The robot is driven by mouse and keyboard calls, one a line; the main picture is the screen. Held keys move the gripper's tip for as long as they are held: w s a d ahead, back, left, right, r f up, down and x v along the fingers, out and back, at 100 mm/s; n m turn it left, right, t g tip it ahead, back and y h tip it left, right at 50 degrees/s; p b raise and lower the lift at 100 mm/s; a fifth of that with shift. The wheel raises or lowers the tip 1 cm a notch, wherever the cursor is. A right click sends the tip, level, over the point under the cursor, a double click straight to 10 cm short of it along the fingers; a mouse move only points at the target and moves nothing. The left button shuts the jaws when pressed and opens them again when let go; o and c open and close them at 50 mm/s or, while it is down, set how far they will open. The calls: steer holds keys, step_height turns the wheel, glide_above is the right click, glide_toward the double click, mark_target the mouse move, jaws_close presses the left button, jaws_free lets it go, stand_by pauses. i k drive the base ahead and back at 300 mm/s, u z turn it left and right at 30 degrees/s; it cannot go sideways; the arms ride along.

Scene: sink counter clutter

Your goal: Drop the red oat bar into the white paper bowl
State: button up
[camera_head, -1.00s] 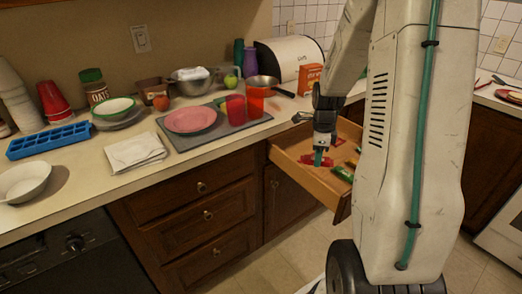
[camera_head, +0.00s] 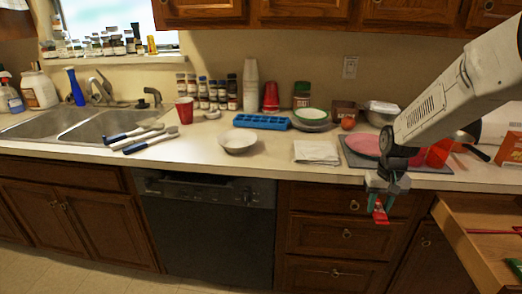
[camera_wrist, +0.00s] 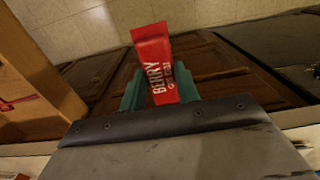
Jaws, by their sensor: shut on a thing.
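The red oat bar (camera_head: 380,215) hangs from my gripper (camera_head: 381,203), in front of the counter's edge and left of the open drawer. In the wrist view the red bar (camera_wrist: 154,50) sits between the teal fingers of my gripper (camera_wrist: 160,92), with white "BERRY" lettering showing. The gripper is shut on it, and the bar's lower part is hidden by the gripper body. The white paper bowl (camera_head: 238,147) stands upright on the counter above the dishwasher, well left of my gripper. It looks empty.
The open wooden drawer (camera_head: 462,247) juts out at right. A folded white cloth (camera_head: 316,152), a grey mat (camera_head: 358,160) with a pink plate (camera_head: 363,145), and a blue ice tray (camera_head: 262,122) lie near the bowl. Blue-handled utensils (camera_head: 150,143) lie left. Counter between bowl and cloth is clear.

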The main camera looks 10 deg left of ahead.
mark_target(237, 142)
steer(key=u, duration=2.55)
steer(key=k, duration=1.25)
steer(key=z, duration=0.95)
steer(key=i, duration=1.55)
steer(key=u, duration=0.05)
